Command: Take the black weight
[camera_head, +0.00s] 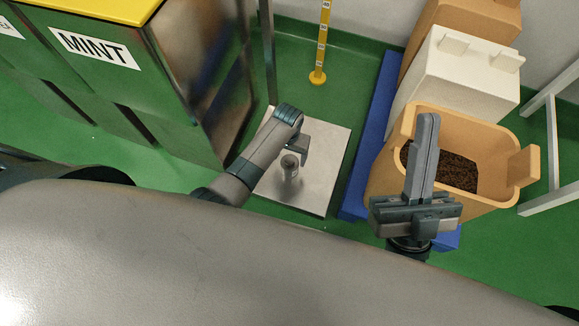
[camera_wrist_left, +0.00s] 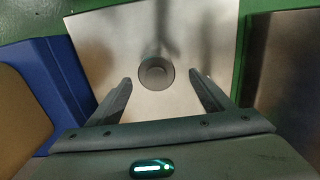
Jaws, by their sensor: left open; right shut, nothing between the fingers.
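The weight (camera_head: 289,168) is a small upright cylinder, dark grey in the picture, standing on a pale metal plate (camera_head: 316,191). In the left wrist view the weight (camera_wrist_left: 156,74) shows as a round top near the middle of the plate (camera_wrist_left: 108,32), just beyond the fingertips. My left gripper (camera_head: 299,156) is over the plate close to the weight; its open fingers (camera_wrist_left: 160,82) stand either side of the line to it, with nothing held.
A tan tub (camera_head: 384,180) with dark granules and a white box (camera_head: 455,75) stand to the right on a blue base (camera_head: 375,125). A steel cabinet labelled MINT (camera_head: 185,110) stands close on the left. A yellow post (camera_head: 320,45) stands behind the plate.

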